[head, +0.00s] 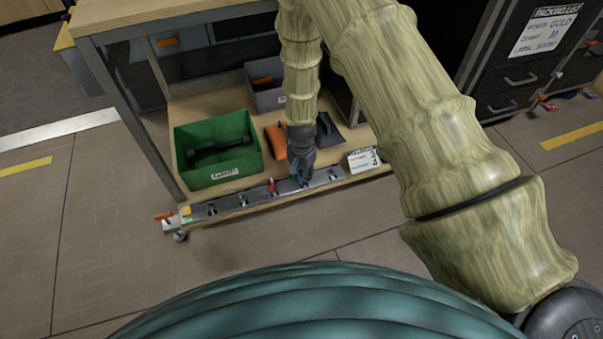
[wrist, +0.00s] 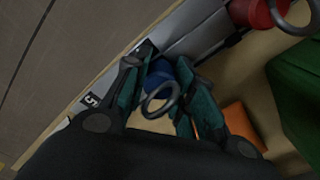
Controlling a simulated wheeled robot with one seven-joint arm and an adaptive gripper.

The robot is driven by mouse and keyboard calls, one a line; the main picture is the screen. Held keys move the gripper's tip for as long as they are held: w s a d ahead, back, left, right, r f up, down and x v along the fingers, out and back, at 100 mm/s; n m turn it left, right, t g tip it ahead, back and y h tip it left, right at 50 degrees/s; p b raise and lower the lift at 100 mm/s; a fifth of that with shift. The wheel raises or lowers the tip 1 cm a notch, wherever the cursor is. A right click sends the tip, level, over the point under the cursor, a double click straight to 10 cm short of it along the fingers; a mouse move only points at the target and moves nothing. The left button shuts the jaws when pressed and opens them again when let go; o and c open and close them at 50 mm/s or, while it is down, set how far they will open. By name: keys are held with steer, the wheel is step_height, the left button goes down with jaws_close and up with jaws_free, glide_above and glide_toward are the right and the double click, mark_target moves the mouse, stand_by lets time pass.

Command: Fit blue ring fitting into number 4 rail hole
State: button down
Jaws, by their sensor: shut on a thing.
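The blue ring fitting (wrist: 160,76) is between the two fingers of my gripper (wrist: 164,68) in the wrist view, with its grey metal ring facing the camera. My gripper is shut on it. In the head view my gripper (head: 302,181) points down at the right part of the metal rail (head: 228,204), along the front edge of the low shelf. The fingers hide the rail under the fitting, so I cannot tell whether it sits in a hole. A label reading 5 (wrist: 91,100) shows beside the left finger; no number 4 is readable.
A red ring fitting (head: 272,186) stands on the rail just left of my gripper. The shelf top and a post (head: 128,115) stand at left.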

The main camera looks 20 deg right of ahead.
steer(key=shift+f, duration=0.15)
steer(key=c, duration=1.1)
jaws_free()
step_height(320, 180, up, 12)
steer(key=shift+r, duration=0.1)
